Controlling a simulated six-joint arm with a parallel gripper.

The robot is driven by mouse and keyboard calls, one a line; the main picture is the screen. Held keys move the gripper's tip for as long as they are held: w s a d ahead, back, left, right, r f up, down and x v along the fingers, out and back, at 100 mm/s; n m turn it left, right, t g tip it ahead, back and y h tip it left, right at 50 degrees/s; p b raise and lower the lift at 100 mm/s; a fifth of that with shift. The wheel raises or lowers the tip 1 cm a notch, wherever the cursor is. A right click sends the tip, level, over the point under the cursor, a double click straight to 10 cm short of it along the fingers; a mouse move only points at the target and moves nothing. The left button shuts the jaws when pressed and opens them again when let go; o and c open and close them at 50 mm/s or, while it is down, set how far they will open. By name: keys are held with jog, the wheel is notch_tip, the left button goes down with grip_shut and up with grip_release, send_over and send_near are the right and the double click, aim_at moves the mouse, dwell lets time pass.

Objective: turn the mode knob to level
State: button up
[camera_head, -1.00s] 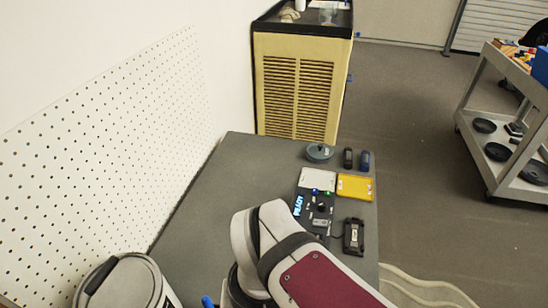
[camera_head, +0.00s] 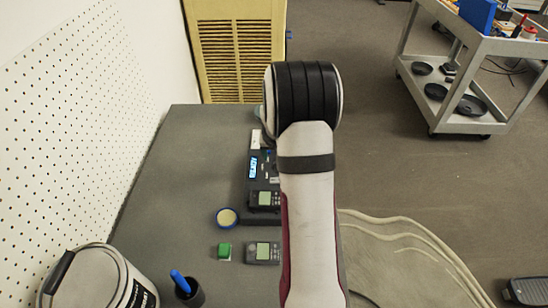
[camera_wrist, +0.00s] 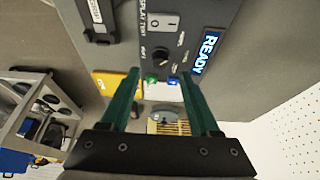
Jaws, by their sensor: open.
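The mode knob (camera_wrist: 160,57) is a small round black knob on a dark control panel (camera_wrist: 140,40) in the wrist view. A lit READY display (camera_wrist: 206,48) is to its right, and a rocker switch (camera_wrist: 163,20) is above it. A green button (camera_wrist: 151,80) and a blue button (camera_wrist: 173,83) sit just below it. My gripper (camera_wrist: 160,74) has two green fingers spread apart, with nothing between them. Its tips point toward the panel near the knob, and contact cannot be made out. The labels around the knob are too small to read. In the head view my arm hides the knob and gripper; the display (camera_head: 254,167) shows.
A yellow case (camera_wrist: 104,84) and a black device (camera_wrist: 98,18) lie beside the panel. In the head view, a round tin (camera_head: 227,217), green block (camera_head: 224,251), grey meter (camera_head: 262,253) and pen cup (camera_head: 189,292) are on the table (camera_head: 190,170). The table's left part is clear.

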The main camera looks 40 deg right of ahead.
jog(key=x, duration=0.5)
grip_shut()
